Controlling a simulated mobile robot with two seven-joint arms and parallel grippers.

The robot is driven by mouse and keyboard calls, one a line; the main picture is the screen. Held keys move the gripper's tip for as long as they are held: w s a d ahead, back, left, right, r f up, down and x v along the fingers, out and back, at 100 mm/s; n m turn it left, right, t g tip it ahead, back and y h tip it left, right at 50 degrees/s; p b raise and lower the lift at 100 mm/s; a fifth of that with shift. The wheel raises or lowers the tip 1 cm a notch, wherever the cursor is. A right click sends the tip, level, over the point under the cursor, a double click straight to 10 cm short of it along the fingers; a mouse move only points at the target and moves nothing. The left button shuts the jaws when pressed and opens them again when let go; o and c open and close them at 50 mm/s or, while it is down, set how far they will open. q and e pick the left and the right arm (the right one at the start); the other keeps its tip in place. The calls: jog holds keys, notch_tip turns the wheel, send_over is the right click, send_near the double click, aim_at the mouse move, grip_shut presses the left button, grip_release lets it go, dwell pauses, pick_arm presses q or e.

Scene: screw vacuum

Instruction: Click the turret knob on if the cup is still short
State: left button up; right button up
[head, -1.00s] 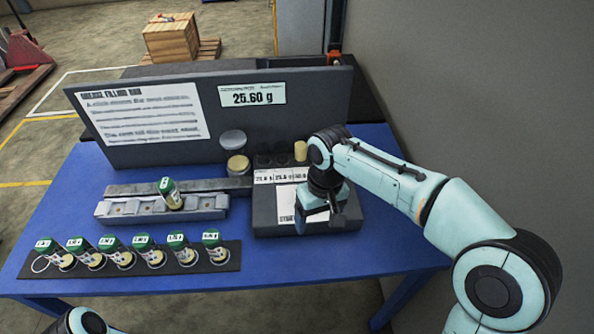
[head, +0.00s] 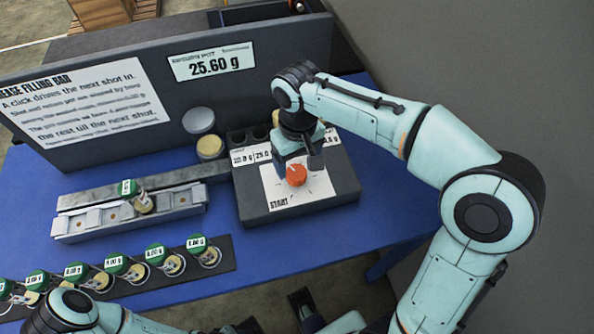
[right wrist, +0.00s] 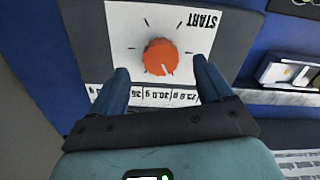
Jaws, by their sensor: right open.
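The orange turret knob (head: 296,175) sits on a white dial plate marked START on a dark box. In the right wrist view the knob (right wrist: 160,57) shows a small pale mark near its lower edge. My right gripper (right wrist: 163,82) is open, its blue fingers spread left and right of the knob in the picture; no contact shows. In the head view the gripper (head: 300,155) hangs just above and behind the knob. The cup with a green label (head: 143,203) sits tilted on the grey rail. The display (head: 211,62) reads 25.60 g. My left gripper is not in view.
A row of similar green-topped cups (head: 116,264) stands on a dark strip at the front left. Gram labels (right wrist: 165,95) line the dial plate's edge. Blue table (head: 270,240) is clear in front.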

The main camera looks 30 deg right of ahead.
aim_at(295, 173)
jog(key=shift+f+b, duration=0.35)
jog(key=shift+f, duration=2.05)
jog(key=c, duration=1)
jog(key=shift+c, duration=0.2)
jog(key=shift+r+m, duration=0.1)
jog(key=shift+m, duration=0.2)
jog(key=m+p, duration=0.1)
jog(key=m, duration=0.3)
jog(key=shift+w+a+m, duration=0.1)
jog(key=shift+m, duration=0.2)
jog(key=m+p, duration=0.1)
jog(key=m, duration=0.5)
jog(key=shift+w+a, duration=0.1)
jog(key=shift+w, duration=0.05)
jog(key=shift+m, duration=0.4)
